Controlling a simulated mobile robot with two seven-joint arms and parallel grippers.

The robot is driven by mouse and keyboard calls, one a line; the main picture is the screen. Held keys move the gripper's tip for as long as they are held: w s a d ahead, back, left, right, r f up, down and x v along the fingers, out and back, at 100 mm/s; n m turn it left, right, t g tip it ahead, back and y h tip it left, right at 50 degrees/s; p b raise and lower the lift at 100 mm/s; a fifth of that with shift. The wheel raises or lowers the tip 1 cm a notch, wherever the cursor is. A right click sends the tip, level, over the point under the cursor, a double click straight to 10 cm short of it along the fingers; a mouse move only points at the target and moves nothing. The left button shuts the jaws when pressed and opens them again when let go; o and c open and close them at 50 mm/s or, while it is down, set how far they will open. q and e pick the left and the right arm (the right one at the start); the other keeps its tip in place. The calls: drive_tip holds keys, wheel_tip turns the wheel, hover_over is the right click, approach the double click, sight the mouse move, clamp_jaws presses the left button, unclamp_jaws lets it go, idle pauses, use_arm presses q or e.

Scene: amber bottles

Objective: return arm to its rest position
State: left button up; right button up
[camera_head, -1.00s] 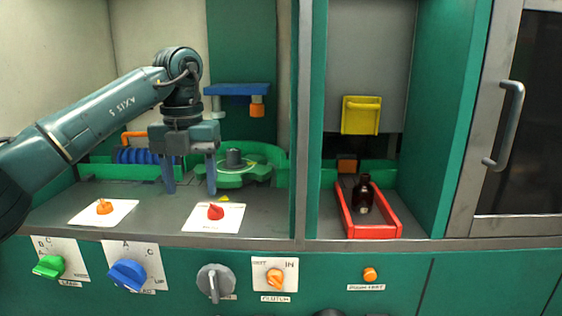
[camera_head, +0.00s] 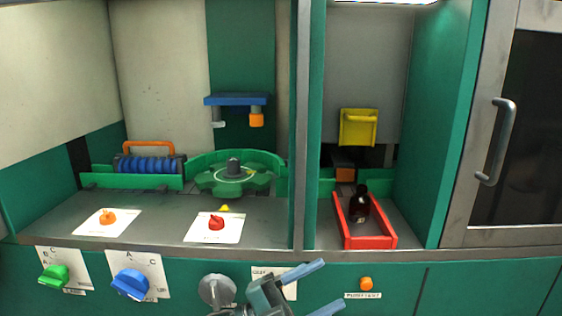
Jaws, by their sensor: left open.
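My left gripper (camera_head: 322,286) shows at the bottom middle, in front of the lower green panel. Its two blue-grey fingers are spread apart and point up and to the right, with nothing between them. The rest of the left arm is mostly below the picture's edge. My right gripper is not in view. A dark amber bottle (camera_head: 359,204) stands in the red tray (camera_head: 369,242) in the right bay, well apart from the gripper.
A green star-shaped wheel (camera_head: 225,182) and a blue roller (camera_head: 148,165) sit at the back of the left bay. Green (camera_head: 54,276), blue (camera_head: 131,284) and grey (camera_head: 217,290) knobs stick out of the front panel. A yellow bin (camera_head: 358,127) hangs above the tray. The left bay is clear of my arm.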

use_arm(q)
drive_tip(key=s+a+f+n+t+y+p, duration=0.1)
drive_tip(key=s+a+f+n+t+y, duration=0.1)
drive_tip(key=a+f+n+t+y, duration=1.4)
drive_tip(key=s+a+f+n+g+y+p, duration=0.1)
drive_tip(key=s+a+f+n+g, duration=0.3)
drive_tip(key=s+f+n+g, duration=0.4)
drive_tip(key=s+f+g+y, duration=0.1)
drive_tip(key=s+g, duration=0.1)
drive_tip(key=s, duration=0.3)
drive_tip(key=shift+s+a+f+y, duration=0.2)
drive_tip(key=shift+s+f+y, duration=0.1)
drive_tip(key=shift+s+f, duration=0.1)
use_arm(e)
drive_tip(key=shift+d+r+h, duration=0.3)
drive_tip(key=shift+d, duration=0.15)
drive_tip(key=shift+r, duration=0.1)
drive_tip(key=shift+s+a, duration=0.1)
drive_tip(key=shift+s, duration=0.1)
use_arm(q)
drive_tip(key=shift+o, duration=0.3)
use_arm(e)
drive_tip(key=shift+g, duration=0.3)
